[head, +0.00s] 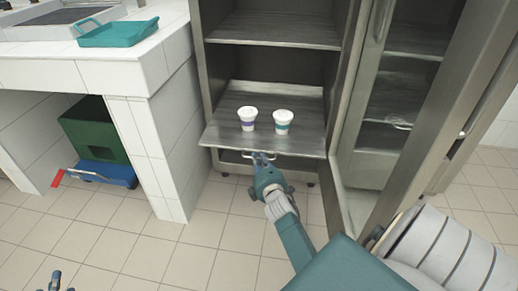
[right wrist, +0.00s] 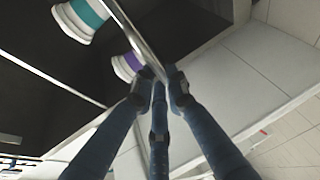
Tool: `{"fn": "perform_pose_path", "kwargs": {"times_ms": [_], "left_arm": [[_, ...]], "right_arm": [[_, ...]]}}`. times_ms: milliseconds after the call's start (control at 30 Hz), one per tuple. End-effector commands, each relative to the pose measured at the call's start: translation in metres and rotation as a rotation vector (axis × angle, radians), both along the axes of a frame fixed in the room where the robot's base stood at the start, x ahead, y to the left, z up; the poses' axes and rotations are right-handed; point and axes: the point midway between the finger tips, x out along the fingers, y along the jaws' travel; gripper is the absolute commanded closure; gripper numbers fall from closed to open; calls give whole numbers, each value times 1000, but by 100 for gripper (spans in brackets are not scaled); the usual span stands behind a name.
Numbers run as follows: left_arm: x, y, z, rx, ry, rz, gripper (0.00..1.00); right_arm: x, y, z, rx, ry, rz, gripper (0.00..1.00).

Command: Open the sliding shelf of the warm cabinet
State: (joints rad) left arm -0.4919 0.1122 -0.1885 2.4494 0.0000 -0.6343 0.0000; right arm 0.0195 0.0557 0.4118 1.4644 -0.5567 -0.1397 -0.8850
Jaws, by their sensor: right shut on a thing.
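The warm cabinet (head: 337,100) is a metal cabinet with its glass door swung open to the right. Its lower sliding shelf (head: 222,133) juts out past the cabinet front. Two white cups stand upright on it, one with a purple band (head: 247,119) and one with a teal band (head: 283,122). My right gripper (head: 260,158) is shut on the shelf's bar handle (head: 232,152). In the right wrist view, the fingers of my right gripper (right wrist: 160,85) close around the bar handle (right wrist: 135,38). My left gripper (head: 56,283) shows only its spread fingertips at the bottom left, empty.
The open glass door (head: 395,120) stands right of my right arm. A white tiled counter (head: 150,75) with a teal tray (head: 117,34) is on the left, with a green crate (head: 93,130) and a blue box (head: 105,173) underneath.

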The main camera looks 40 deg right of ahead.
Motion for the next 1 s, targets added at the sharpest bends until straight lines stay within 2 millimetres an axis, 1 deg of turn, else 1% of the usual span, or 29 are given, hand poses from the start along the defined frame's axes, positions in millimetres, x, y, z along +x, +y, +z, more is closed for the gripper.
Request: {"fn": "perform_pose_path", "kwargs": {"times_ms": [233, 267, 333, 367, 633, 733, 867, 1000], "left_arm": [[0, 0, 0, 0, 0, 0, 63], [0, 0, 0, 0, 0, 0, 63], [0, 0, 0, 0, -1, 1, 63], [0, 0, 0, 0, -1, 1, 63], [0, 0, 0, -1, -2, -1, 63], [0, 0, 0, -1, -2, -1, 63], [0, 0, 0, -1, -2, -1, 63], [0, 0, 0, -1, -2, -1, 63]], "right_arm": [[-1, -1, -1, -1, 3, -1, 100], [-1, -1, -1, -1, 3, -1, 83], [-1, -1, -1, 0, 3, -2, 69], [-1, -1, -1, 0, 3, -2, 67], [-1, 0, 0, 0, 1, -1, 67], [-6, 3, 0, 0, 1, 0, 67], [-23, 12, 3, 0, 3, -1, 67], [-50, 26, 8, 0, 3, -1, 67]]}}
